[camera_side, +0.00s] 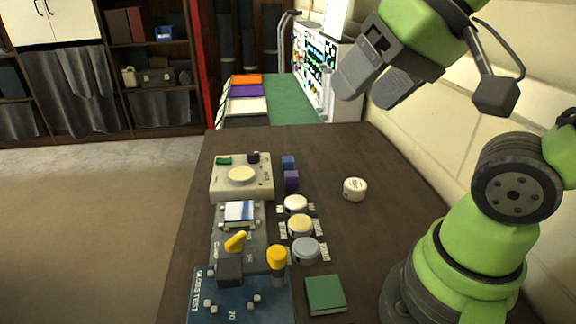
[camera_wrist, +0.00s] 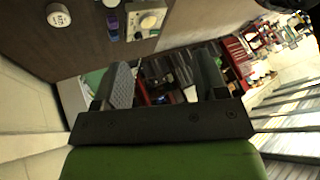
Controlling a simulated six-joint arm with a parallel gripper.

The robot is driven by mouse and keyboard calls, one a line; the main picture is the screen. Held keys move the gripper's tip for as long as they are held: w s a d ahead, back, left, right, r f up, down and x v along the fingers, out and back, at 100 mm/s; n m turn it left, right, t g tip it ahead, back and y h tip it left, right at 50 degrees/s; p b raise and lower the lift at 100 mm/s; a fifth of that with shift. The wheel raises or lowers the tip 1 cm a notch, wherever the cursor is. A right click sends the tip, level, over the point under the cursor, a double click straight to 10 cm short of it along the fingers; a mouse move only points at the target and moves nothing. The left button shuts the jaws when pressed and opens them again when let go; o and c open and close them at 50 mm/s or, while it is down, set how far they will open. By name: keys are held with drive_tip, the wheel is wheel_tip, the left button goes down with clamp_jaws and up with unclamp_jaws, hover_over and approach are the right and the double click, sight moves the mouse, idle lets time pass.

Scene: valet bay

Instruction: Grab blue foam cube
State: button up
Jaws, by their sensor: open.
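The blue foam cube (camera_side: 288,162) sits on the dark brown table, right of the beige device. A purple cube (camera_side: 291,179) is just in front of it. In the wrist view the blue cube (camera_wrist: 113,36) is small, near the top edge, by the purple cube (camera_wrist: 112,21). My gripper (camera_side: 374,92) is open and empty, high above the table's far right side and well away from the cube. In the wrist view my gripper (camera_wrist: 165,80) shows two spread fingers with nothing between them.
The beige device (camera_side: 240,178) with a round knob stands left of the cubes. Round buttons (camera_side: 300,226) line up in front of them. A white disc (camera_side: 355,189) lies to the right. A green block (camera_side: 325,294) is at the front. The table between disc and cubes is clear.

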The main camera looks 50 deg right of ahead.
drive_tip(key=w+d+f+m+g+h, duration=0.1)
drive_tip(key=w+d, duration=0.1)
drive_tip(key=w, duration=0.3)
drive_tip(key=w+d+m+h, duration=0.1)
drive_tip(key=w+d, duration=0.2)
drive_tip(key=w, duration=0.1)
drive_tip(key=m+g+h, duration=0.2)
hover_over(289, 163)
drive_tip(key=s+a, duration=0.4)
drive_tip(key=a, duration=0.1)
wheel_tip(289, 163, down, 15)
drive_tip(key=shift+g+h, duration=0.3)
drive_tip(key=shift+g, duration=0.1)
drive_tip(key=x, duration=0.7)
drive_tip(key=d+x, duration=0.1)
drive_tip(key=x, duration=0.2)
drive_tip(key=shift+s+d+f, duration=0.1)
drive_tip(key=shift+d+f, duration=0.05)
drive_tip(key=shift+f, duration=0.1)
drive_tip(key=shift+a+x, duration=0.2)
drive_tip(key=shift+x, duration=2.75)
drive_tip(key=c, duration=1)
